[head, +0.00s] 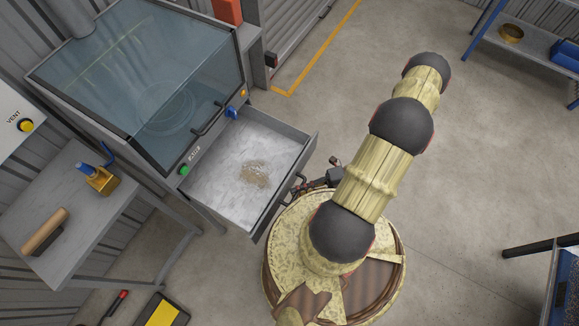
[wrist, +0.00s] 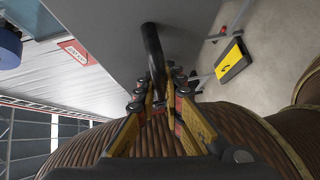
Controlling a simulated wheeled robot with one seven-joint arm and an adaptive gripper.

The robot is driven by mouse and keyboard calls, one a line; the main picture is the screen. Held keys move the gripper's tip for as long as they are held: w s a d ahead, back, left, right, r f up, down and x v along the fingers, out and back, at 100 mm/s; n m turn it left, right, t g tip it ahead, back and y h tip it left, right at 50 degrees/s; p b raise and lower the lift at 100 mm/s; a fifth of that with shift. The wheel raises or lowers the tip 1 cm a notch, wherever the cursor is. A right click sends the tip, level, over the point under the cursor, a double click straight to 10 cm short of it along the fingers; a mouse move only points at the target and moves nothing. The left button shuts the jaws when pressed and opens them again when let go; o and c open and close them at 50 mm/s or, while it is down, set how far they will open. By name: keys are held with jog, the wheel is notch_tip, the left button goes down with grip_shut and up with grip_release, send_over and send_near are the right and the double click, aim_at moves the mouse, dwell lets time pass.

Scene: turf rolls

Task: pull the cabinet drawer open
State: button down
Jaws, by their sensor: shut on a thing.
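The cabinet drawer (head: 222,189) is pulled out from under the glass-fronted cabinet (head: 150,85). Its pale inside shows, with a small patch of brown grit on the floor of it. My gripper (head: 307,185) is at the drawer's front, shut on the dark drawer handle (wrist: 152,45). In the wrist view my gripper's fingers (wrist: 158,92) close around the lower end of the handle bar, and the grey drawer front (wrist: 105,35) lies behind it. The handle is partly hidden by the fingers.
A grey side table (head: 75,215) with a brass torch (head: 99,180) and a wood-handled tool (head: 44,231) stands left of the drawer. A black and yellow case (head: 162,312) lies on the floor. Open concrete floor (head: 470,160) spreads to the right.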

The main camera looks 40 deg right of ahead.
jog(key=shift+s+d, duration=0.1)
jog(key=shift+s, duration=0.15)
jog(key=c, duration=1.9)
grip_release()
jog(key=v, duration=1.2)
